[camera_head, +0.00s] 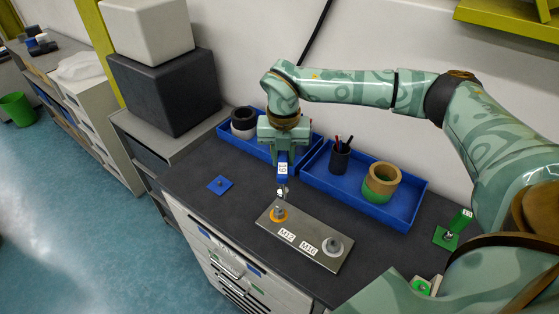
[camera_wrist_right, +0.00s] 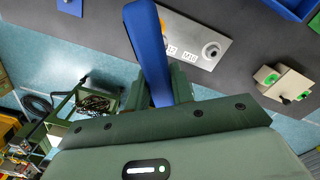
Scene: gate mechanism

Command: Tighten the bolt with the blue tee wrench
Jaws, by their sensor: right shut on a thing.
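My right gripper (camera_head: 284,146) is shut on the blue tee wrench (camera_head: 283,158), which hangs upright with its metal socket end down and a white label reading 19. In the right wrist view the blue handle (camera_wrist_right: 150,50) sits between the fingers (camera_wrist_right: 163,88). Below the socket is the bolt with an orange ring (camera_head: 278,214), beside the M12 label on a grey metal plate (camera_head: 306,236). The socket appears just above this bolt; I cannot tell whether they touch. A second bolt with a pale ring (camera_head: 333,246) is by the M16 label. My left gripper is not in view.
A blue holder (camera_head: 220,185) with a short pin lies left of the plate. Blue trays (camera_head: 375,209) with cups and rings line the back. Dark worktop is clear around the plate.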

